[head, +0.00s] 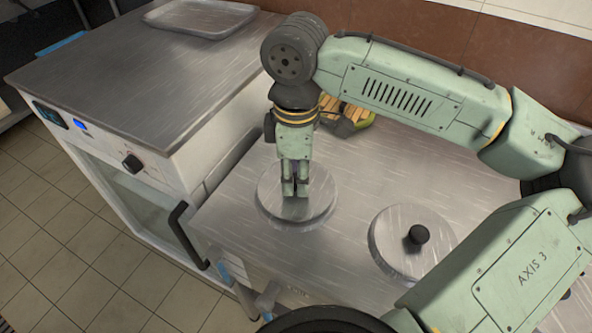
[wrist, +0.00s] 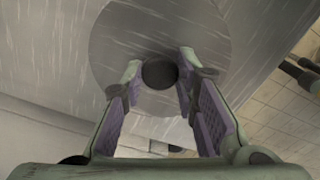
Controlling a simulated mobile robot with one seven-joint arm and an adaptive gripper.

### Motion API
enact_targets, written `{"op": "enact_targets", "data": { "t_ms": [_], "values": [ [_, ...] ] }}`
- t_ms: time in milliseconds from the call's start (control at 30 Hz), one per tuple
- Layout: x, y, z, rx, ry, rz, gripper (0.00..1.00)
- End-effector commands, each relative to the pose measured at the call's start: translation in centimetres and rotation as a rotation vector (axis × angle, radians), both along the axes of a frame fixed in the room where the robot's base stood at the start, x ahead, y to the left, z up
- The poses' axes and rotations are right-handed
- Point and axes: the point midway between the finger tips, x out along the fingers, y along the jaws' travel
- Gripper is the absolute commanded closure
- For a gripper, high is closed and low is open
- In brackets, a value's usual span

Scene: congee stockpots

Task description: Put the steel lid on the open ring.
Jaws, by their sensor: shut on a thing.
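A round steel lid (head: 318,200) lies flat below my gripper (head: 295,190) at the middle of the steel counter in the head view. My gripper points straight down and is shut on the lid's dark knob (wrist: 160,74), which sits between the fingertips in the wrist view. The lid's disc (wrist: 112,45) also fills the middle of that view. A thin rim shows under the lid's front edge. The open ring cannot be made out; the lid covers what is below it. I cannot tell whether the lid touches down or hovers slightly.
A second steel lid with a black knob (head: 418,234) sits on the counter to the right. A yellow-brown item (head: 350,112) stands behind my gripper, partly hidden. A white oven unit (head: 125,155) on the left carries a metal tray (head: 200,17). The brown wall is close behind.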

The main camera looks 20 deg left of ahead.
Motion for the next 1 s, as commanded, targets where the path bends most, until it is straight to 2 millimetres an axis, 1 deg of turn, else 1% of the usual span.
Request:
{"op": "enact_targets", "data": {
  "t_ms": [333, 900, 933, 1000],
  "values": [
    [0.0, 0.0, -0.2, 0.0, 0.0, 0.0, 1.0],
    [0.0, 0.0, -1.3, 0.0, -0.001, 0.0, 1.0],
    [0.0, 0.0, -1.2, 0.0, -0.001, 0.0, 0.71],
    [0.0, 0.0, -1.2, 0.0, -0.001, 0.0, 0.66]
  ]
}}
